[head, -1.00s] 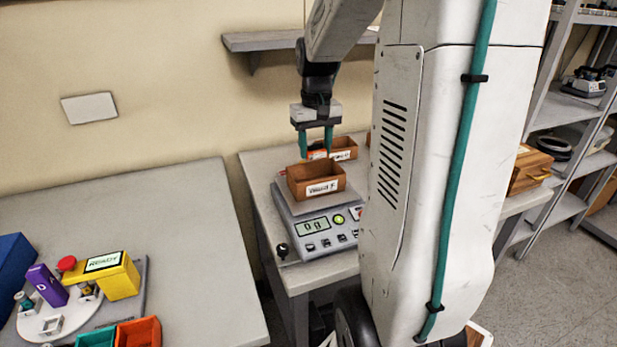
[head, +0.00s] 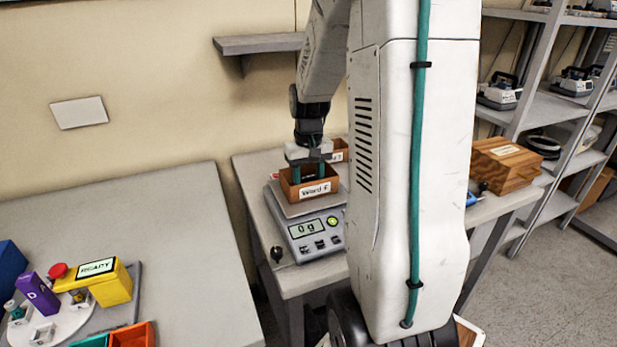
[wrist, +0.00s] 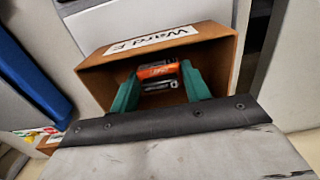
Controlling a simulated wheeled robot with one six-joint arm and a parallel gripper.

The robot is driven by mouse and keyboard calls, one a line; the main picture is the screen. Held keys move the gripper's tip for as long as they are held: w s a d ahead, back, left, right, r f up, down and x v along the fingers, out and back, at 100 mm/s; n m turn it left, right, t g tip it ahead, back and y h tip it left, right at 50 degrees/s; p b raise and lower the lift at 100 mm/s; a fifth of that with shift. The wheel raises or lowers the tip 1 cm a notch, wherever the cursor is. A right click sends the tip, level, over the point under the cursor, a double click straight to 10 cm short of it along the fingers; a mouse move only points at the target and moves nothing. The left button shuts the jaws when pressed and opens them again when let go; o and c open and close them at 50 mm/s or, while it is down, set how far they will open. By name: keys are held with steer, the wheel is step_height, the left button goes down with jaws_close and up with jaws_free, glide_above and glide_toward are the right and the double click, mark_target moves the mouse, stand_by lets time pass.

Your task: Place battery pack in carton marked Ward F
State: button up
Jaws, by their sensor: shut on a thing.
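The brown carton marked Ward F (head: 313,190) sits on the pan of a grey scale, whose display reads 0 g. My gripper (head: 310,172) points down with its green fingers reaching inside the carton. In the wrist view my gripper (wrist: 160,85) is shut on an orange battery pack (wrist: 158,71) with a grey side. The pack is between the fingertips, within the carton's walls (wrist: 215,48). The head view hides the pack behind the carton's front wall. I cannot tell whether it touches the carton floor.
The scale (head: 305,235) stands on a grey table (head: 300,278). Another brown carton (head: 340,150) stands behind. A wooden box (head: 505,165) is on the right. The left table (head: 170,220) holds a yellow device (head: 110,284) and an orange bin (head: 132,335).

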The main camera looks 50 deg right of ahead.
mark_target(308, 177)
steer(key=o, duration=1)
steer(key=shift+r, duration=0.15)
step_height(308, 177, up, 12)
steer(key=s+a+r+n, duration=0.1)
steer(key=s+a+r, duration=0.15)
steer(key=a, duration=0.45)
steer(key=s+a+r+n, duration=0.1)
steer(key=s+a, duration=0.2)
steer(key=a, duration=0.5)
steer(key=s+a+n, duration=0.1)
steer(key=s+a, duration=0.2)
steer(key=s, duration=0.1)
steer(key=s+a+f+n, duration=0.1)
steer(key=s+a, duration=0.3)
steer(key=s+a+f+n+t, duration=0.1)
steer(key=s+a, duration=0.2)
steer(key=s, duration=0.1)
steer(key=shift+a+f, duration=0.15)
steer(key=shift+a, duration=0.15)
